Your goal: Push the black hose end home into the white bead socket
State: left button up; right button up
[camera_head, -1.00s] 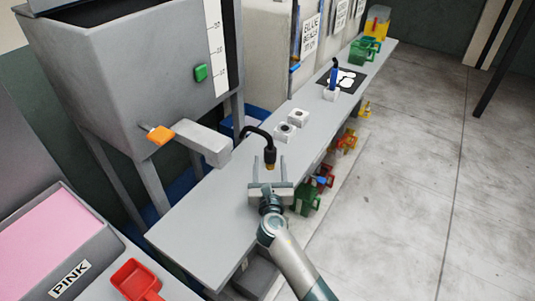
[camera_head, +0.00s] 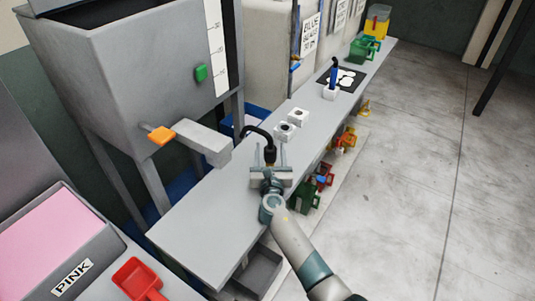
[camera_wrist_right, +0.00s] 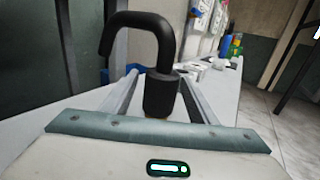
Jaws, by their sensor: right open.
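The black hose (camera_head: 258,131) arches out from beside the large grey hopper, and its thick black end (camera_head: 270,155) hangs down over the bench. My right gripper (camera_head: 270,146) is open, with one finger on each side of the hose end. In the right wrist view the hose end (camera_wrist_right: 161,96) stands upright between the two spread fingers, with a gap on both sides. Its lower tip is mostly hidden by the gripper body. Two white socket blocks with dark round holes, a nearer one (camera_head: 284,131) and a farther one (camera_head: 298,117), sit just beyond. I cannot tell which is the bead socket. My left gripper is out of view.
The grey hopper (camera_head: 120,75) has an orange handle (camera_head: 161,135) and a grey spout (camera_head: 203,141) reaching over the bench (camera_head: 210,215). Coloured containers hang at the right edge. The near bench is clear.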

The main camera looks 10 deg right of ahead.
jog(key=shift+w+d, duration=0.25)
jog(key=shift+w, duration=0.8)
jog(key=c, duration=1.4)
jog(key=shift+o, duration=0.2)
jog(key=shift+r, duration=0.15)
